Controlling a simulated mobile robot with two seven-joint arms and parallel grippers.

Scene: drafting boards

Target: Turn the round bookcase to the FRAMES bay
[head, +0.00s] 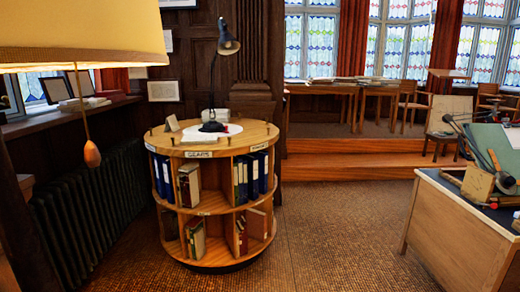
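The round wooden bookcase (214,207) stands upright on the carpet left of centre, with two tiers of bays split by upright panels. A label reading GEARS (198,154) is on its top rim and faces me. A second label (259,147) is on the rim to the right, and a third (150,147) is at the left edge; both are too small to read surely. Blue binders (262,172) fill the upper right bay, and pale books (189,185) stand in the GEARS bay. The far side is hidden. Neither of my grippers is in view.
A desk lamp (228,47) and papers stand on the bookcase top, with short pegs around its edge. A radiator (90,205) is close on the left. A hanging lampshade (80,35) fills the upper left. A drafting desk (455,230) stands right; carpet between is clear.

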